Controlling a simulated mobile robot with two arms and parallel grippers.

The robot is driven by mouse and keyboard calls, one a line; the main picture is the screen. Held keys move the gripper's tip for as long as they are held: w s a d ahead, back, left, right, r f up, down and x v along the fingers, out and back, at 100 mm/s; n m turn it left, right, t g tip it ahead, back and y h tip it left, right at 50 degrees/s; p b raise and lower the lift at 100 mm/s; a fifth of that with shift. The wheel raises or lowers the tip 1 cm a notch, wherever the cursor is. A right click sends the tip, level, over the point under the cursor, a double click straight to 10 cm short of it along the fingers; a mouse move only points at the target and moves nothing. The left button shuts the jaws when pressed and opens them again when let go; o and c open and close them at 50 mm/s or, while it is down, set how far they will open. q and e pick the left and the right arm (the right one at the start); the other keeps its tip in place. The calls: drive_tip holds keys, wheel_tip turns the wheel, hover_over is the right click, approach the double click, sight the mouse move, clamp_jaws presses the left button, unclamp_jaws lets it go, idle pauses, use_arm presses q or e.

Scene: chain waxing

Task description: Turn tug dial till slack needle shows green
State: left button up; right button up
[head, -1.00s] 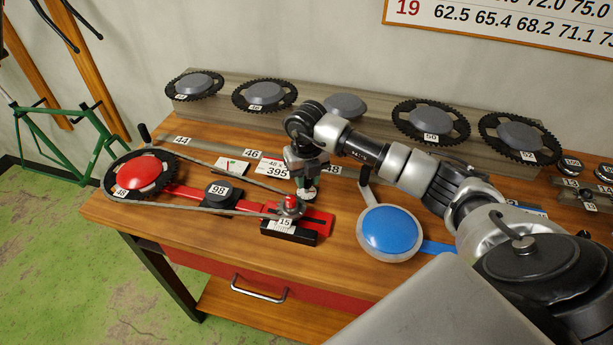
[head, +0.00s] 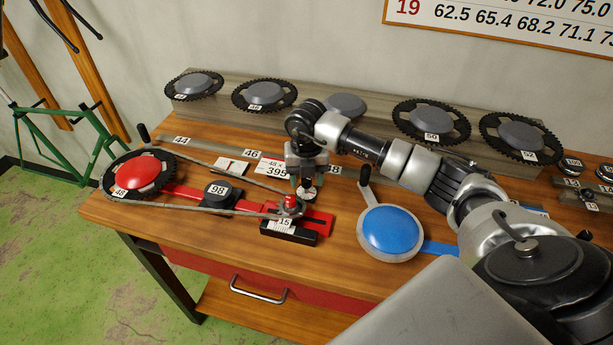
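The red rig (head: 185,191) lies along the left of the bench, with a chain (head: 235,212) looped from a red-centred chainring (head: 138,175) to a small cog marked 15. A red knob (head: 291,201) stands over that cog. A small round pale-and-dark piece (head: 307,194), perhaps the tug dial, sits just right of the knob. My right gripper (head: 307,182) points down directly over this piece; whether its fingers touch or grip it is unclear. I cannot make out the slack needle or a green zone. My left gripper is out of view.
A black block marked 98 (head: 222,196) sits inside the chain loop. A blue disc (head: 390,230) with a crank lies to the right. Several chainrings stand on a rear ledge (head: 300,112). My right arm crosses the bench's right half.

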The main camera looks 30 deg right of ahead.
wheel_tip(320, 180, up, 9)
drive_tip(key=shift+r+b, duration=0.15)
drive_tip(key=shift+b, duration=0.95)
drive_tip(key=shift+r, duration=0.75)
drive_tip(key=shift+s+f, duration=0.1)
